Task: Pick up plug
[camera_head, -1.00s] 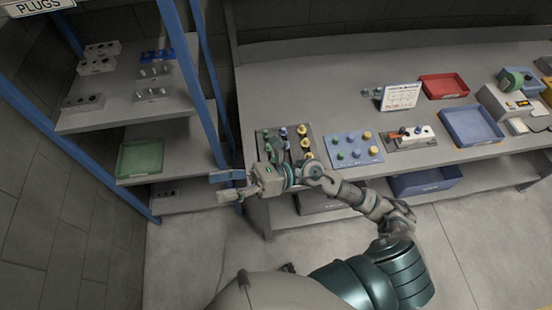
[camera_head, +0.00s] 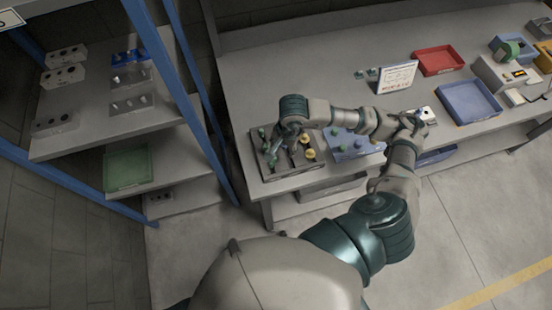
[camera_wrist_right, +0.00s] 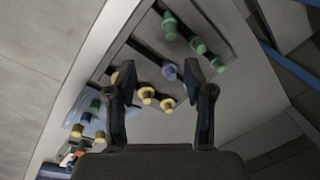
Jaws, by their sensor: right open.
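A grey board (camera_head: 284,171) on the bench's left end holds several plugs in rows. Green plugs (camera_head: 268,148) stand along its left side and yellow plugs (camera_head: 310,153) along its right. My right gripper (camera_head: 284,146) points down over the board, its fingers partly hidden by the wrist in the head view. In the right wrist view, the right gripper (camera_wrist_right: 158,74) is open and empty. A blue-violet plug (camera_wrist_right: 169,70) appears between its fingertips, just beyond them; contact cannot be told. Yellow plugs (camera_wrist_right: 147,94) and green plugs (camera_wrist_right: 198,45) lie on either side. The left gripper is not in view.
A blue board (camera_head: 344,155) with knobs is right of the grey board, partly behind my arm. A white card (camera_head: 398,77), red tray (camera_head: 440,62) and blue tray (camera_head: 470,103) stand further right. A blue-framed shelf (camera_head: 110,92) with socket blocks is at left.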

